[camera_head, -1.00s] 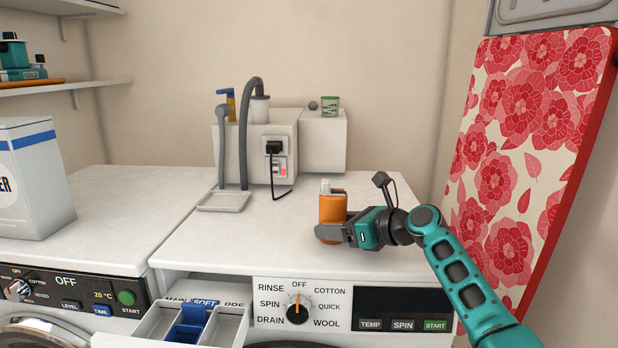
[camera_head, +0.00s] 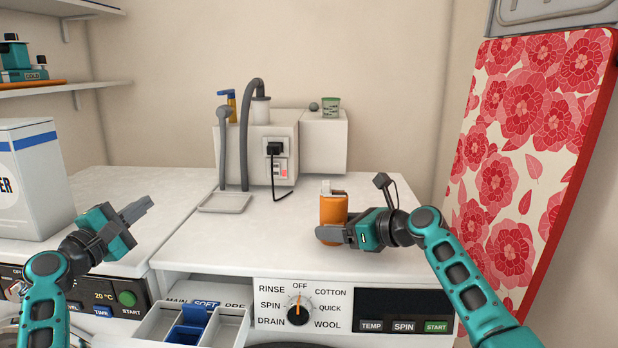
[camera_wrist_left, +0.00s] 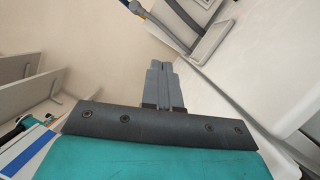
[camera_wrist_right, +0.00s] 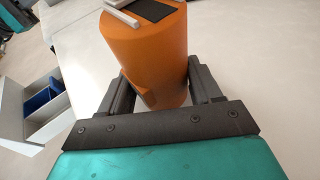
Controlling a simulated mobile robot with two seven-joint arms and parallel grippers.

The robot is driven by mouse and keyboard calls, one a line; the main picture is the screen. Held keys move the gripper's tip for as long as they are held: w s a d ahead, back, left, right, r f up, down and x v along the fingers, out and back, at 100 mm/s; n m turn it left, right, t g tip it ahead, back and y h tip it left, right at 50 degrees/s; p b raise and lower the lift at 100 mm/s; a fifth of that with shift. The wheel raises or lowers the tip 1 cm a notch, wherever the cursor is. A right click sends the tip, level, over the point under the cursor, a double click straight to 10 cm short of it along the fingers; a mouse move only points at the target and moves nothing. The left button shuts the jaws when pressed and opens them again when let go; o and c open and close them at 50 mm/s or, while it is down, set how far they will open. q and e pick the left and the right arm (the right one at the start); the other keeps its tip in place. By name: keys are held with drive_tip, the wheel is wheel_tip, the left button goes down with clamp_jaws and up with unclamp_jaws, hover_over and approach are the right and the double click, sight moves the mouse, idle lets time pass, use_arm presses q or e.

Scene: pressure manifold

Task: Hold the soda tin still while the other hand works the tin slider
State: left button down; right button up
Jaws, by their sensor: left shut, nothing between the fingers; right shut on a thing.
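The soda tin (camera_head: 333,209) is an orange cylinder standing upright on the right machine's white top. My right gripper (camera_head: 325,234) is shut on its lower part; in the right wrist view the fingers (camera_wrist_right: 158,88) sit on either side of the tin (camera_wrist_right: 150,50). The tin slider (camera_wrist_right: 122,16) is a pale piece on the tin's top, beside a dark patch; it also shows small in the head view (camera_head: 326,187). My left gripper (camera_head: 145,206) is shut and empty, above the left machine's top, well left of the tin. Its closed fingers show in the left wrist view (camera_wrist_left: 162,84).
An open detergent drawer (camera_head: 235,325) juts out at the front. A grey tray (camera_head: 225,203) and a wall unit with hoses and a plug (camera_head: 274,148) stand behind. A floral board (camera_head: 530,150) rises at the right. The white top between tray and tin is clear.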

sight(326, 187)
use_arm(q)
drive_tip(key=w+d+r+m+g+h, duration=0.35)
drive_tip(key=d+m, duration=0.25)
drive_tip(key=d, duration=0.3)
drive_tip(key=w+d+r+m+g+h, duration=0.25)
drive_tip(key=d+m+g, duration=0.2)
drive_tip(key=d, duration=0.35)
drive_tip(key=s+d+r+m+g+y, duration=0.4)
drive_tip(key=d+r+m+g+y, duration=0.1)
drive_tip(key=m, duration=0.4)
drive_tip(key=shift+d+r+g+y, duration=0.3)
drive_tip(key=shift+d+r+g, duration=0.5)
drive_tip(key=shift+d+r, duration=0.4)
drive_tip(key=shift+d+f, duration=0.1)
drive_tip(key=shift+f, duration=0.05)
drive_tip(key=w+d+f, duration=0.4)
drive_tip(key=d+f, duration=0.4)
drive_tip(key=shift+d, duration=0.25)
